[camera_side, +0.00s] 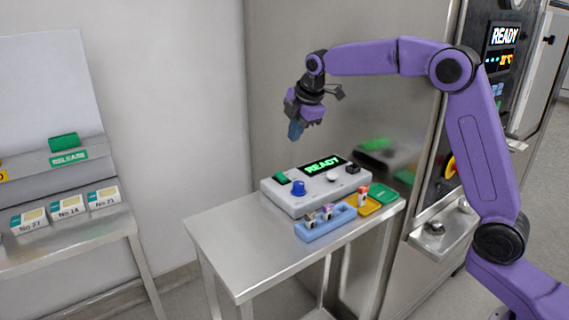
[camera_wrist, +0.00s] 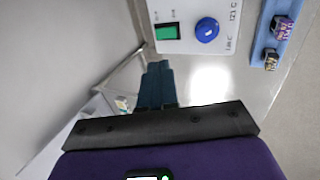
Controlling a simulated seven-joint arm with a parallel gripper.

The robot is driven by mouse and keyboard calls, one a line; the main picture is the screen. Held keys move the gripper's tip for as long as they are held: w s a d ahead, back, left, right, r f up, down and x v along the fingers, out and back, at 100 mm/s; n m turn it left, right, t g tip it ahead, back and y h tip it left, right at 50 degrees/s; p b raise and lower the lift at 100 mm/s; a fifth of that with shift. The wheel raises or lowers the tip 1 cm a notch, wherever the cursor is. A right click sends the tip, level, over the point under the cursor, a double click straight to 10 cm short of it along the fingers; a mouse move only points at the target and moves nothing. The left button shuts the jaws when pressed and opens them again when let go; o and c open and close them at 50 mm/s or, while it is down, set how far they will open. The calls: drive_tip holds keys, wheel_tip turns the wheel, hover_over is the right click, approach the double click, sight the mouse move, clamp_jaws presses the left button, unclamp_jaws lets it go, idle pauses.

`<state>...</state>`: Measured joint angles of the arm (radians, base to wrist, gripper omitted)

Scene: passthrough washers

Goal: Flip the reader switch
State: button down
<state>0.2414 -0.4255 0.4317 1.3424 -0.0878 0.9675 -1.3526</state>
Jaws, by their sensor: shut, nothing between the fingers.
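The reader (camera_side: 312,188) is a light grey box on the steel table, with a lit display (camera_side: 324,165) showing READY in green. Its switch is a green rocker (camera_side: 282,178) at the left end of the top face. The switch also shows in the wrist view (camera_wrist: 167,32), in a dark frame with small unreadable labels. A blue knob (camera_side: 298,188) sits beside it. My gripper (camera_side: 295,133) is shut and empty, with blue fingers pointing down, above the reader and clear of it. In the wrist view its fingertips (camera_wrist: 158,66) appear just below the switch.
A blue tray (camera_side: 325,226) with small items stands in front of the reader, beside a yellow tray (camera_side: 370,207) and a green pad (camera_side: 385,190). The table's (camera_side: 240,255) left front is bare. A steel cabinet stands behind. Labelled boxes (camera_side: 66,207) lie on another bench at left.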

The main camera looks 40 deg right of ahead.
sight(284, 177)
drive_tip(key=shift+f, duration=0.1)
drive_tip(key=x, duration=1.3)
drive_tip(key=shift+w+f, duration=0.25)
drive_tip(key=shift+f, duration=0.05)
drive_tip(key=shift+w+f, duration=0.15)
drive_tip(key=shift+f, duration=0.05)
drive_tip(key=shift+s+f, duration=0.2)
drive_tip(key=shift+s, duration=0.7)
